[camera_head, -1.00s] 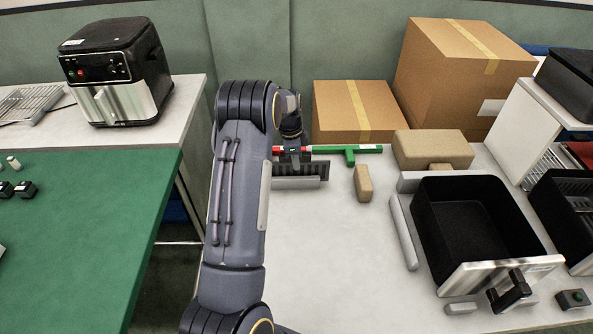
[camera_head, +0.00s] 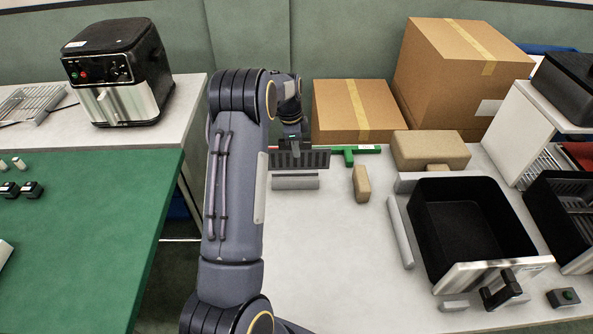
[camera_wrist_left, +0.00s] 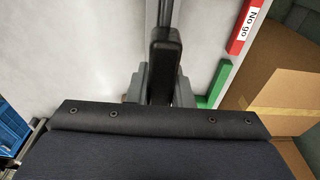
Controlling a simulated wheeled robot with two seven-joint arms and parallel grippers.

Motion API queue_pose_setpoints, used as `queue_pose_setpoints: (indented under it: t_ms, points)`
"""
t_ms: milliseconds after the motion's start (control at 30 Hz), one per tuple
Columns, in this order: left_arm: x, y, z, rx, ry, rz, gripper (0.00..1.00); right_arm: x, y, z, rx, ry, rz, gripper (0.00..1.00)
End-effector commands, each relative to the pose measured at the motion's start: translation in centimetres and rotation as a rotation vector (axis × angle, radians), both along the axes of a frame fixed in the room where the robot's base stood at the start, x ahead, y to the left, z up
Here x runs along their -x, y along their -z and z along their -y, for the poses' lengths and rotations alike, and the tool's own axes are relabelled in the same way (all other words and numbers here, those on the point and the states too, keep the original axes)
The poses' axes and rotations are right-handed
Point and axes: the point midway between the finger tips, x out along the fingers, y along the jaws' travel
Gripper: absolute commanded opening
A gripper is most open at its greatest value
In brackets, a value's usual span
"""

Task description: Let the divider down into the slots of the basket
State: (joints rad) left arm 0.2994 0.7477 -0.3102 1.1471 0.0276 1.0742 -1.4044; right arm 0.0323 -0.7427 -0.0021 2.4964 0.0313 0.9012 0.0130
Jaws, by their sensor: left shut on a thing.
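The divider (camera_head: 312,159) is a dark slotted panel. My left gripper (camera_head: 292,142) is shut on its upper edge and holds it upright, just above a grey slotted block (camera_head: 296,182). In the left wrist view the jaws (camera_wrist_left: 165,45) point up the picture, and the divider is hard to make out there. The basket (camera_head: 436,235) is a black open box with a steel front and black handle, to the right of my gripper and nearer. Its inside looks empty. The slots in its walls cannot be made out. My right gripper is out of view.
A green gauge (camera_head: 349,153) lies behind the divider; its red "No go" end (camera_wrist_left: 242,28) shows in the wrist view. Cardboard boxes (camera_head: 355,110) stand behind.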

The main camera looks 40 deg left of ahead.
Motion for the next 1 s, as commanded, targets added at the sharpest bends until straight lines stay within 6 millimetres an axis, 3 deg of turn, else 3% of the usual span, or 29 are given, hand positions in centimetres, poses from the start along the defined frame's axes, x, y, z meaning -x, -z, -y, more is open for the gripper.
queue_pose_setpoints:
  t_ms: [500,1000]
  points:
    - [0.0,-3.3,0.0,-0.001,0.001,0.001,0.00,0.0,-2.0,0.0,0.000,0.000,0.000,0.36]
    - [0.0,-3.6,0.4,0.000,-0.008,0.001,0.00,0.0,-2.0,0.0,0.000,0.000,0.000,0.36]
